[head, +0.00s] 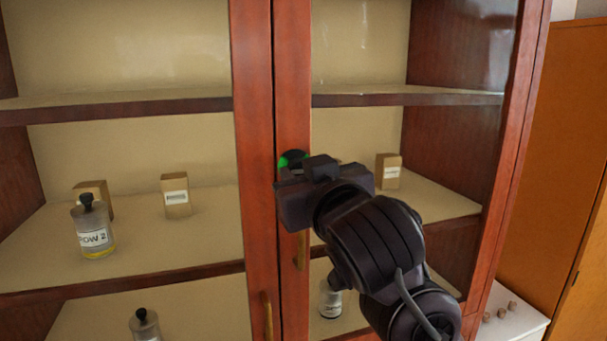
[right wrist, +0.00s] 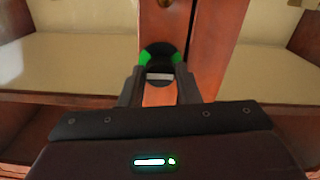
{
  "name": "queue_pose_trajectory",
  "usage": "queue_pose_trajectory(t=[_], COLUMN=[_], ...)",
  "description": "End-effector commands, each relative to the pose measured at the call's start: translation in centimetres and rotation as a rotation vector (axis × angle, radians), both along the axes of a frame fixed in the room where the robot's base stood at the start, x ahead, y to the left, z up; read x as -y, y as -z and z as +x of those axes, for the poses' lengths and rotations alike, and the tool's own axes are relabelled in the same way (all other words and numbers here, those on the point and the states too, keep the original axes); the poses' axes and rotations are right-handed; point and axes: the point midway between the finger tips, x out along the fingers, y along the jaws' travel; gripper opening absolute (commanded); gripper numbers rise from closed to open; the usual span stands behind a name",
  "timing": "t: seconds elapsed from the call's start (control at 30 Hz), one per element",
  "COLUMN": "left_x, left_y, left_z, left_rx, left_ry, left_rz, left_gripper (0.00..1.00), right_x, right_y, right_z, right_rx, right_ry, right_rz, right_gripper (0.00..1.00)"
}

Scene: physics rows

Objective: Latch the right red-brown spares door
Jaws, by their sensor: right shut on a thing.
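The right red-brown spares door (head: 294,60) is a glazed door whose left stile stands beside the left door's stile (head: 254,130); the two look closed or nearly so. A round dark latch knob with green marks (head: 292,158) sits on the right door's stile. It also shows in the right wrist view (right wrist: 160,58), between my fingers. My right gripper (head: 284,172) is shut on the knob, and its fingers also show in the wrist view (right wrist: 160,76). The gripper hides part of the knob. My left gripper is not in view.
Brass handles hang below on the right door (head: 301,250) and left door (head: 268,316). Behind the glass, shelves hold bottles (head: 94,236) and small boxes (head: 176,196). An orange-brown cabinet (head: 565,150) and a white surface with small blocks (head: 515,322) stand at right.

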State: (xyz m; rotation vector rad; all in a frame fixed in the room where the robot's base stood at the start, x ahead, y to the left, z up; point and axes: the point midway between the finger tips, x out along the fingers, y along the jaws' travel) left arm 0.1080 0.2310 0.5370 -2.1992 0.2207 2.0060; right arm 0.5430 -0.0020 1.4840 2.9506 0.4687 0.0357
Motion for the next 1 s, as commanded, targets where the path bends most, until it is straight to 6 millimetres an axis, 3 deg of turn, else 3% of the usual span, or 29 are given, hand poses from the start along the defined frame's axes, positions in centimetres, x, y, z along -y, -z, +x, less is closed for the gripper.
queue_pose_trajectory(t=[0.37,1.0], left_x=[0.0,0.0], left_y=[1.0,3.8], left_z=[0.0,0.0], left_rx=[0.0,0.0], left_ry=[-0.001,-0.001], left_rz=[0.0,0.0], left_gripper=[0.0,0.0], right_x=[0.0,0.0], right_y=[0.2,0.0], right_z=[0.0,0.0], right_rx=[-0.039,-0.217], right_ry=[0.0,0.0], right_rz=[0.12,0.675], right_gripper=[0.07,0.07])
